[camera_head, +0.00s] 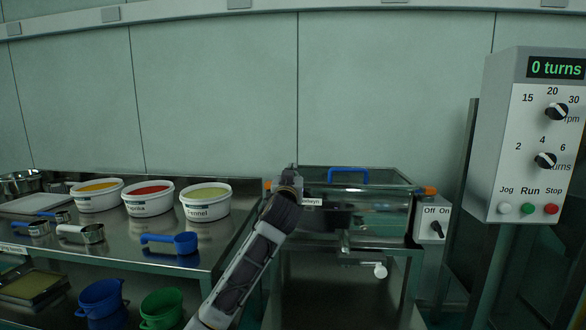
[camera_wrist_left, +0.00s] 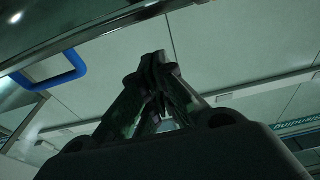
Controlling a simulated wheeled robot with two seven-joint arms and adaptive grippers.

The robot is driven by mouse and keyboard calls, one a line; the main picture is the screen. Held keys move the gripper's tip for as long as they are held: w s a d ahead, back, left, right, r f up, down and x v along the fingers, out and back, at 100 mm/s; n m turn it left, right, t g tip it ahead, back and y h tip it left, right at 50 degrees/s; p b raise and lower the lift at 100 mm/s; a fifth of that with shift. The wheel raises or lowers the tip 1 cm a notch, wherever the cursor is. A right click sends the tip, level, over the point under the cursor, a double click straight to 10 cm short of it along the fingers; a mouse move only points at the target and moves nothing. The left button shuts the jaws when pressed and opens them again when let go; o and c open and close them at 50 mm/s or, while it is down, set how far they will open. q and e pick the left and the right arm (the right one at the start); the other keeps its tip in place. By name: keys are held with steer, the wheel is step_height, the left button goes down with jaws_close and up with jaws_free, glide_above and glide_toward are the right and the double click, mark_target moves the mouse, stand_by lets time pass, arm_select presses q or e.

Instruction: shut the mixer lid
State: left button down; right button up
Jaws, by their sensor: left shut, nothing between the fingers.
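The mixer (camera_head: 345,235) is a metal box on a stand in the middle of the head view. Its see-through lid (camera_head: 385,182) with a blue handle (camera_head: 348,174) lies across the top; I cannot tell whether it is fully down. My left gripper (camera_head: 291,174) is shut and empty at the mixer's left end, left of the handle and apart from it. In the left wrist view the closed fingers (camera_wrist_left: 157,62) point up, and the blue handle (camera_wrist_left: 58,74) shows to their left. My right gripper is out of view.
A steel table (camera_head: 120,235) on the left holds tubs, including a green-filled one (camera_head: 205,201), and a blue scoop (camera_head: 170,242). An Off/On switch box (camera_head: 431,222) sits at the mixer's right. A control panel (camera_head: 535,150) reading "0 turns" stands at far right.

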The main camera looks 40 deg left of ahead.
arm_select(q)
steer(key=s+d+f, duration=0.2)
steer(key=s+f, duration=0.1)
steer(key=shift+s+d+f, duration=0.2)
steer(key=shift+d, duration=0.05)
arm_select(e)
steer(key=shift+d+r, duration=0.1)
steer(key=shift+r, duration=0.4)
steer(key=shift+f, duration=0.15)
